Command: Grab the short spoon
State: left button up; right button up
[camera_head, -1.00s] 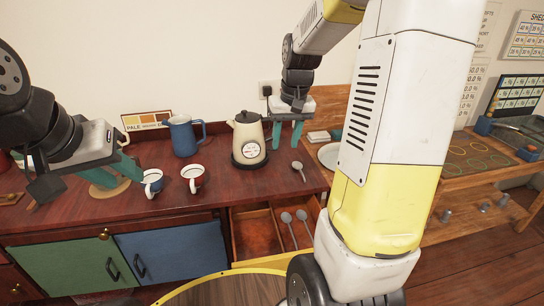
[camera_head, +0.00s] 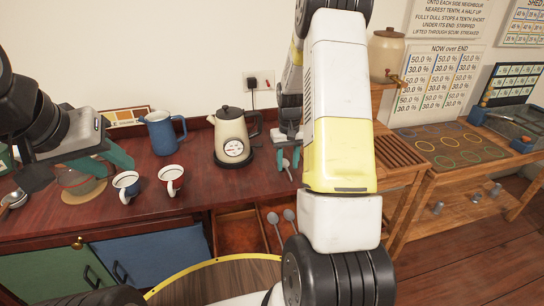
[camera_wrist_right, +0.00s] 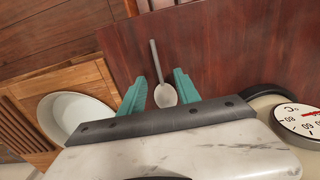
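A small grey spoon (camera_wrist_right: 164,94) lies on the dark red counter to the right of the kettle. In the right wrist view its bowl is between the two teal fingers of my right gripper (camera_wrist_right: 159,83), with a gap on each side. In the head view my right gripper (camera_head: 288,150) is low over this spoon (camera_head: 287,170), which is partly hidden. Two more spoons (camera_head: 273,219) (camera_head: 290,216) lie in the open drawer, their handles partly hidden. My left gripper (camera_head: 102,160) is open and empty above the left of the counter.
The cream kettle (camera_head: 229,130) stands close left of my right gripper. A white bowl (camera_wrist_right: 66,112) is on the other side of the gripper.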

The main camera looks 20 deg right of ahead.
jog(key=shift+f, duration=0.6)
grip_shut()
